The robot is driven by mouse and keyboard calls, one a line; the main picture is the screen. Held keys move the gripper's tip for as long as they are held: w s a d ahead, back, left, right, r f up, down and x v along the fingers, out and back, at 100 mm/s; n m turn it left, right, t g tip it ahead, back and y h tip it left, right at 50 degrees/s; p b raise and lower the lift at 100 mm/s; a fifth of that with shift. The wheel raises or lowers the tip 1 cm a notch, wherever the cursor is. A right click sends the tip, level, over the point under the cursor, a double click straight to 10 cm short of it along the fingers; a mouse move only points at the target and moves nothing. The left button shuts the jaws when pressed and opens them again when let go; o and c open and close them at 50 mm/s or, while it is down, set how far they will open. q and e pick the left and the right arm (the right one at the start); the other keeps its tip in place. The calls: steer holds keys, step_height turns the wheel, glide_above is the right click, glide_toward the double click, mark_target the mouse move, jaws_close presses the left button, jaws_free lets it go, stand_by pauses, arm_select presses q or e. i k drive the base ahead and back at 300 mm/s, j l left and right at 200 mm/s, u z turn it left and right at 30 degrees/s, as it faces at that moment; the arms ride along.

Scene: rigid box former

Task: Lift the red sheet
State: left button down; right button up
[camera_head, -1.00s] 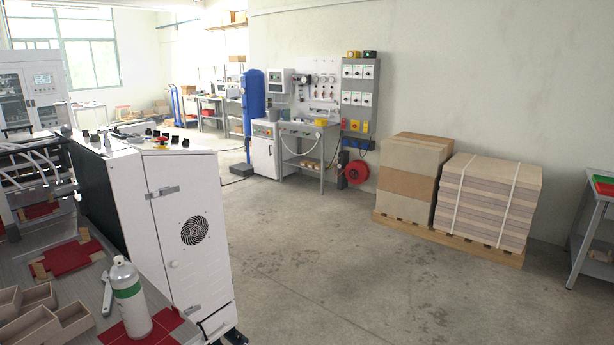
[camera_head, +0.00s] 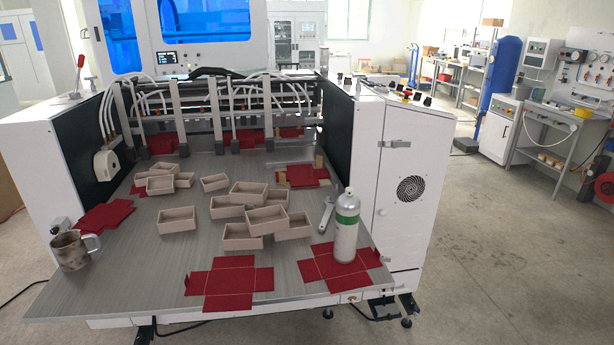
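Several flat red sheets lie on the grey metal table of the machine. One cross-shaped red sheet (camera_head: 228,283) lies bare at the front middle edge. Another red sheet (camera_head: 318,267) lies to its right, with a white and green bottle (camera_head: 346,228) standing upright on it and hiding part of it. A red sheet (camera_head: 104,217) lies at the left edge, and another red sheet (camera_head: 303,176) lies at the right with small tan pieces by it. More red pieces (camera_head: 162,144) lie at the back under the machine's row of arms. Neither of my grippers shows.
Several open beige boxes (camera_head: 177,220) are scattered and partly stacked mid-table. A metal mug (camera_head: 72,251) stands at the front left, and a wrench (camera_head: 327,214) lies left of the bottle. White machine housings (camera_head: 414,180) flank the table.

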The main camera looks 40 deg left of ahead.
mark_target(232, 281)
steer(key=u, duration=1.85)
